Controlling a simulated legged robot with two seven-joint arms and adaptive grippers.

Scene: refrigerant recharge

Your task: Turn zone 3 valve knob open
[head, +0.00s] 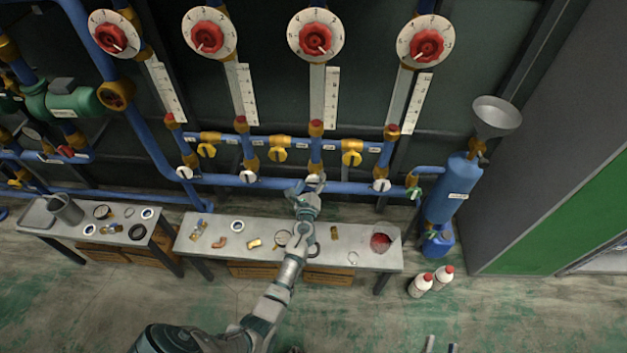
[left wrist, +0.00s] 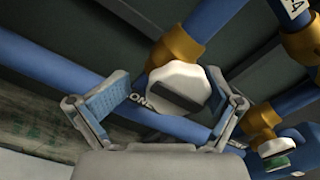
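The third white valve knob from the left (head: 318,179) sits on the lower blue pipe in the head view. In the left wrist view it is a white faceted knob (left wrist: 179,87) with a dark bar lying slantwise, roughly along the pipe. My left gripper (head: 311,187) reaches up to it. In the left wrist view its two fingers (left wrist: 168,92) stand apart, one on each side of the knob. The right finger is close to the knob's edge; contact cannot be told. Two parallel grey tips at the bottom edge look like my right gripper (head: 441,345), apart and empty.
Other white knobs (head: 247,176) (head: 381,185) sit along the same pipe. Red dials (head: 316,38) are above. A bench (head: 375,258) with small parts stands below; white bottles (head: 421,285) stand on the floor.

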